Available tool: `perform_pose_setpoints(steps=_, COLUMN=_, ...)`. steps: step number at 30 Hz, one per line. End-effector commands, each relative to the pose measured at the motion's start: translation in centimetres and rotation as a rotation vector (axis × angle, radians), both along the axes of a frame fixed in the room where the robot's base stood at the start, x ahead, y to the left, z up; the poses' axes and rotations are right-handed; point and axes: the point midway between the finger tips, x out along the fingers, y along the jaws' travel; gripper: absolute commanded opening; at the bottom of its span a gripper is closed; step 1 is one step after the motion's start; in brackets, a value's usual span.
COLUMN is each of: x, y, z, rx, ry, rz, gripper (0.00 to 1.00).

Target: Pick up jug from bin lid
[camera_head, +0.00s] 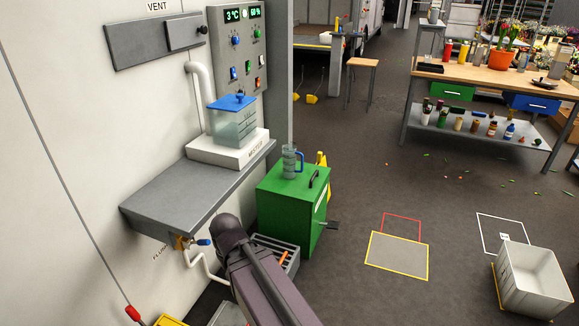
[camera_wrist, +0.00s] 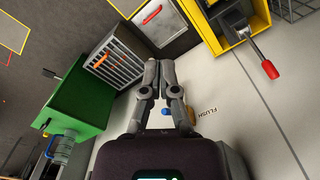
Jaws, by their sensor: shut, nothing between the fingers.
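A clear grey jug (camera_head: 289,161) with a blue handle stands upright on the lid of the green bin (camera_head: 288,212). In the wrist view the jug (camera_wrist: 66,146) shows at the lower left, on the green bin (camera_wrist: 85,106). My gripper (camera_wrist: 161,66) is shut and empty, with its fingertips together near the middle of the wrist view. It is well apart from the jug, which lies off to its left there. In the head view my arm covers the area below the bin, and the gripper's fingers are not visible.
A grey wall shelf (camera_head: 190,190) holds a white mister base and a blue-lidded tank (camera_head: 234,122) near the bin. A slatted grey crate (camera_head: 282,252) stands beside the bin. A black handle (camera_head: 314,177) sits on the bin's lid.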

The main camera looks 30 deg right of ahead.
Motion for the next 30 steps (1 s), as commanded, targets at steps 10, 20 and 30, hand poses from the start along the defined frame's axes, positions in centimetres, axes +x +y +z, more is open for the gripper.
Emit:
perform_pose_setpoints(steps=10, x=0.00, y=0.00, z=0.00, rx=0.000, ry=0.000, rz=0.000, gripper=0.00)
perform_pose_setpoints(steps=20, x=0.00, y=0.00, z=0.00, rx=0.000, ry=0.000, rz=0.000, gripper=0.56)
perform_pose_setpoints(steps=30, x=0.00, y=0.00, z=0.00, rx=0.000, ry=0.000, rz=0.000, gripper=0.57)
